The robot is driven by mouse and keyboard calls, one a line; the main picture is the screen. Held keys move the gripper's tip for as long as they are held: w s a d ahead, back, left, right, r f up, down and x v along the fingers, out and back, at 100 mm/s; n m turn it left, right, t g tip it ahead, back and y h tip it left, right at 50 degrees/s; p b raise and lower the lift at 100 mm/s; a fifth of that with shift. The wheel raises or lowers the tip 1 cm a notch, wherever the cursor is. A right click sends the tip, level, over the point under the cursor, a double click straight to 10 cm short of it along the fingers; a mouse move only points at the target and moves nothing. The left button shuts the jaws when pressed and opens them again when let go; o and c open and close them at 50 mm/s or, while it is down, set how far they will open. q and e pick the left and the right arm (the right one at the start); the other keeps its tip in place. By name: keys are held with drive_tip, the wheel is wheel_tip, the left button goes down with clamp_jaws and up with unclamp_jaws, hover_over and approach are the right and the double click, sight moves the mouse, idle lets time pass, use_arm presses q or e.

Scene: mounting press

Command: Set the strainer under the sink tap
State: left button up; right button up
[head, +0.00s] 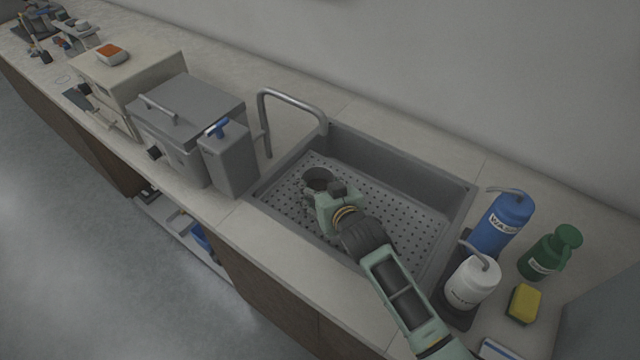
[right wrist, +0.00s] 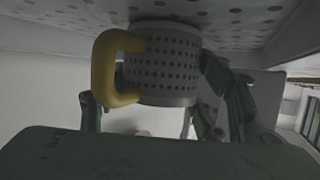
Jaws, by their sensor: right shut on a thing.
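The strainer is a grey perforated cup with a yellow handle (right wrist: 108,68). It shows large in the right wrist view (right wrist: 170,62), between my fingers, with one end close to the perforated sink floor. I cannot tell whether it touches that floor. In the head view the strainer (head: 318,174) is a dark round shape, partly hidden by my right gripper (head: 318,190), which is shut on it inside the sink. My left gripper is not in view.
The sink (head: 455,205) has raised walls around its perforated floor. A blue wash bottle (head: 502,226), a white bottle (head: 470,282), a green bottle (head: 545,255) and a yellow sponge (head: 523,304) stand to its right. A grey box (head: 230,165) with a blue tap stands left.

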drive_tip(key=shift+f, duration=0.15)
drive_tip(key=o, duration=1.2)
drive_tip(key=v, duration=1.2)
drive_tip(key=shift+r+b, duration=0.25)
drive_tip(key=shift+b, duration=0.05)
drive_tip(key=shift+f, duration=0.1)
